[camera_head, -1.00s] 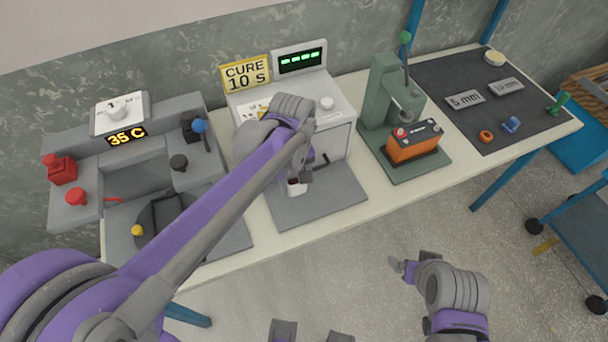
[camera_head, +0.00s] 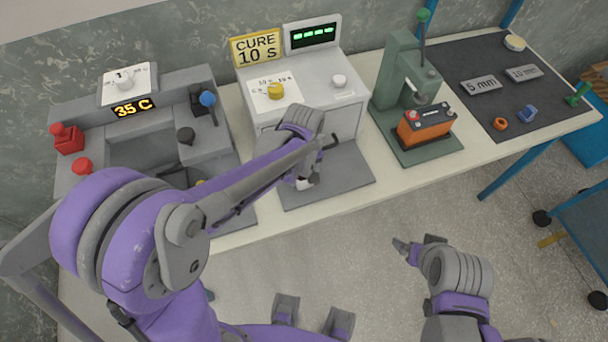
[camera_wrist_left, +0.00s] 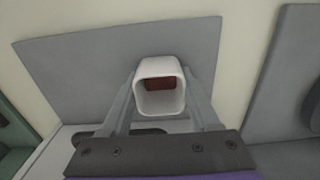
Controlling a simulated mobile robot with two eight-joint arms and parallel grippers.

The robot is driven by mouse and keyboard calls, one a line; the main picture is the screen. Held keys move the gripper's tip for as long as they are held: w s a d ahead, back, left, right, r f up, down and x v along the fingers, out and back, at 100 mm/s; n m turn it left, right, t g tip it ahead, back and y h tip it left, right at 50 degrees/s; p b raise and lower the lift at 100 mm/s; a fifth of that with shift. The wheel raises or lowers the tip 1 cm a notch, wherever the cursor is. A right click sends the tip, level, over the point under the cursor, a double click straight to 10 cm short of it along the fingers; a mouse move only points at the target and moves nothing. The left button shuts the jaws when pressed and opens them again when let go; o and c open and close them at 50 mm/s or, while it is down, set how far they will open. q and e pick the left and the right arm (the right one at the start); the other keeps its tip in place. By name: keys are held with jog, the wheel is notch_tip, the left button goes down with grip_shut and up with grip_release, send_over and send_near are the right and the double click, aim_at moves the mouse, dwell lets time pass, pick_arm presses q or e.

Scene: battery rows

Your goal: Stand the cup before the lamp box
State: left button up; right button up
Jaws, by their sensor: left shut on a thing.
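The cup (camera_head: 302,184) is small and white. It is at the left part of the grey mat (camera_head: 345,182), in front of the lamp box (camera_head: 350,118), a grey cabinet with a green display and a yellow knob. My left gripper (camera_head: 308,178) is shut on the cup and partly hides it. In the left wrist view, the cup (camera_wrist_left: 160,108) sits between the two fingers, mouth toward the camera, with dark red inside. The mat (camera_wrist_left: 75,75) lies beyond it. I cannot tell whether the cup's base touches the mat. My right gripper (camera_head: 420,244) is empty, fingers apart, before the table.
A yellow CURE 10 S sign (camera_head: 257,47) stands behind the lamp box. Left is a grey station with a 35 C display (camera_head: 133,108). Right are a green press (camera_head: 397,75) with an orange battery block (camera_head: 425,126) and a dark mat (camera_head: 470,65) with small parts.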

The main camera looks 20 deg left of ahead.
pick_arm(q)
jog(key=shift+f, duration=0.2)
jog(key=o, duration=1.3)
jog(key=shift+r, duration=0.1)
jog(key=shift+o, duration=0.2)
jog(key=shift+r, duration=0.45)
notch_tip(320, 180, up, 11)
jog(key=p, duration=0.1)
jog(key=s+a+f+m+t, duration=0.1)
jog(key=s+a+m+t, duration=0.1)
jog(key=s, duration=0.5)
jog(key=s+a+f+m+t, duration=0.2)
jog(key=s+a+m+t, duration=0.1)
jog(key=s, duration=0.4)
jog(key=shift+a+f+m, duration=0.15)
jog(key=shift+a+m, duration=0.65)
jog(key=shift+m, duration=0.1)
